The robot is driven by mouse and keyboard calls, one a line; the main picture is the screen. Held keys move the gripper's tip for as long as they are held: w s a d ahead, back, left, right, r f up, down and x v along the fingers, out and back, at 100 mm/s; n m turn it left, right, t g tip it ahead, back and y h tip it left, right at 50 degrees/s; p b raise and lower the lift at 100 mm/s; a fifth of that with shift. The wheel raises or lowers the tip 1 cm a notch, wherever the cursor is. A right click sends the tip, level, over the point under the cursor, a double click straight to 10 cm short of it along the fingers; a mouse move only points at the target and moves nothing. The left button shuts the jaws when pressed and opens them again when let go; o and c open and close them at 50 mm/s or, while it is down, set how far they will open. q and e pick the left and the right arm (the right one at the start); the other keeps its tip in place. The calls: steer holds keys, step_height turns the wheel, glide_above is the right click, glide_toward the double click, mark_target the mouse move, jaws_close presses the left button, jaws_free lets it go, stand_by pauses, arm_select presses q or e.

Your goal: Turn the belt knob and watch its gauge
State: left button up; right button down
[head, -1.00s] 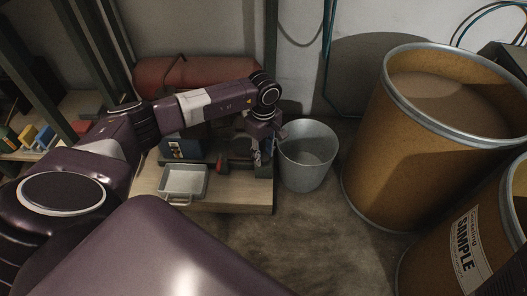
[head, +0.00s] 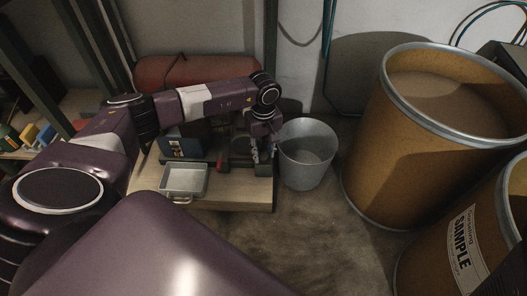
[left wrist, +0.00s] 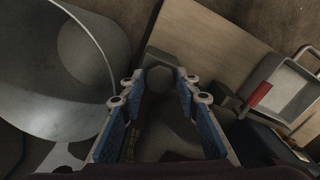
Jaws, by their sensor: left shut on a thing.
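My left gripper (head: 263,158) points down at the right end of the low wooden bench. In the left wrist view, its two blue-padded fingers (left wrist: 160,88) are closed on a dark grey part of a machine, which I take to be the belt knob (left wrist: 160,78). The fingers and the dim light hide much of its shape. The grey machine body (left wrist: 172,140) extends below it in that view. I cannot make out a gauge face or its needle in either view. My right gripper is not in view.
A metal bucket (head: 308,168) stands on the floor just right of the bench (head: 235,200). A grey tray (head: 184,180), a red-handled part (head: 220,163) and a dark blue box (head: 186,146) are left of the gripper. Large brown drums (head: 385,150) stand at right.

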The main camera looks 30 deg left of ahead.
mark_target(264, 155)
arm_select(q)
steer(key=o, duration=1.2)
steer(key=shift+c, duration=0.2)
steer(key=shift+r, duration=0.1)
step_height(264, 155, up, 12)
stand_by(0.6)
